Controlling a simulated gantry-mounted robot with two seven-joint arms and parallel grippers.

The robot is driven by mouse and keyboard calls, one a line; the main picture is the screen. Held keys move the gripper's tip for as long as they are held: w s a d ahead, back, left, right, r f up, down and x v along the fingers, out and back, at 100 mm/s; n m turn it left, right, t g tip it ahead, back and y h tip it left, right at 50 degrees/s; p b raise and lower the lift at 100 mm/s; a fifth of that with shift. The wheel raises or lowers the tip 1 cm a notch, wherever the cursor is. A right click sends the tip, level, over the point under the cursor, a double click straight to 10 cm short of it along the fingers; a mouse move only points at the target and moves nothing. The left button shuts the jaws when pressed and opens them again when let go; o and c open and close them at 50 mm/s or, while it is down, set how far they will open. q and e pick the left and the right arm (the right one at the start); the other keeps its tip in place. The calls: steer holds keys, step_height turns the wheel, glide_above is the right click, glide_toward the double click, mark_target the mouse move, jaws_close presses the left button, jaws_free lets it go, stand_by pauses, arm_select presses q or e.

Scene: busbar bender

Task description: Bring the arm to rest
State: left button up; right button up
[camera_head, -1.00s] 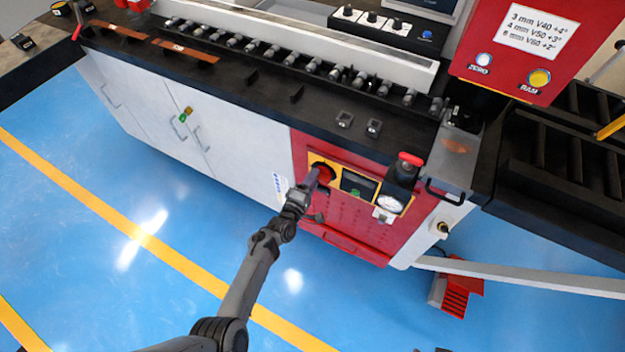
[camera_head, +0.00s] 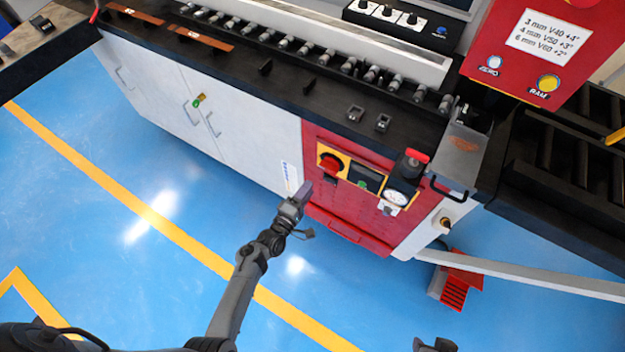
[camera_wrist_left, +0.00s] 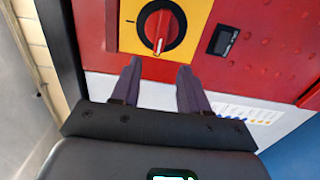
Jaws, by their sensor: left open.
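My left gripper (camera_head: 304,190) is open and empty in front of the machine's red lower panel (camera_head: 345,222). It is apart from the red rotary switch (camera_head: 331,163) on its yellow plate, and sits below and left of it in the head view. In the left wrist view, the two dark fingers (camera_wrist_left: 159,68) stand spread with nothing between them. The red switch (camera_wrist_left: 163,27) shows beyond the fingertips, its handle pointing down in that picture. A small dark part at the bottom edge of the head view may be my right gripper; its jaws cannot be made out.
A gauge (camera_head: 397,197) and a red-topped stop button (camera_head: 416,157) are right of the switch. White cabinet doors (camera_head: 215,125) stand to the left. A red foot pedal (camera_head: 456,288) is on the floor at right. The blue floor (camera_head: 110,235) before the machine is clear.

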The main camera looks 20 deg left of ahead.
arm_select(q)
steer(key=shift+s+a, duration=0.1)
steer(key=shift+s, duration=0.6)
